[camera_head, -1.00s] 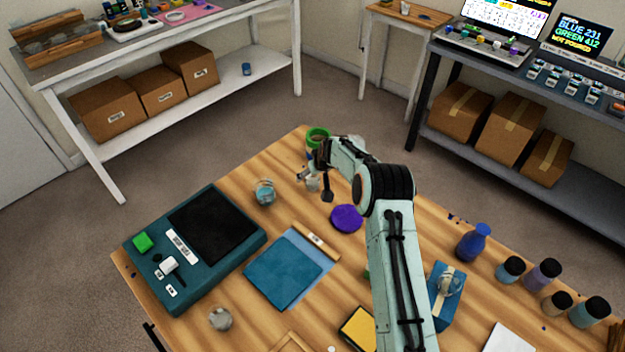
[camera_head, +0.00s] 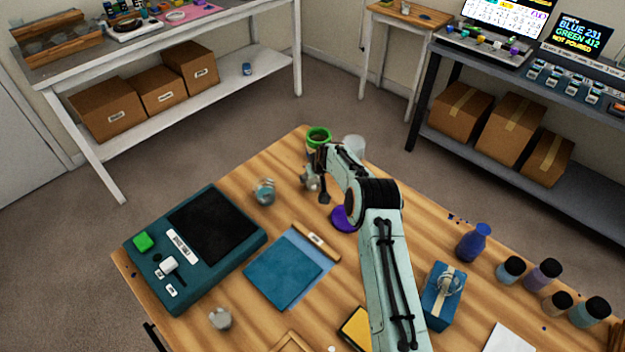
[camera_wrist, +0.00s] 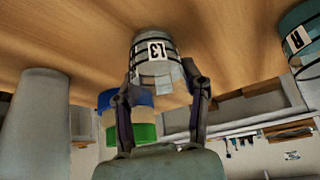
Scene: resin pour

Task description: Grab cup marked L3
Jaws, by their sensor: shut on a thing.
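The cup marked L3 (camera_wrist: 150,78) is a greyish clear cup with dark bands and a white label, which looks like L3 in the wrist view. My gripper (camera_wrist: 158,92) is shut on it, with one finger on each side. In the head view my gripper (camera_head: 318,184) is over the far part of the wooden table, and a small pale part of the cup (camera_head: 308,180) shows beside it. The rest is hidden by the gripper. I cannot tell whether the cup touches the table.
A cup with teal contents (camera_head: 264,191) stands left of my gripper. A green-rimmed pot (camera_head: 318,135) and a clear cup (camera_head: 354,147) stand behind it. A purple disc (camera_head: 343,218) lies near my arm. A teal scale (camera_head: 190,250) is at the left.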

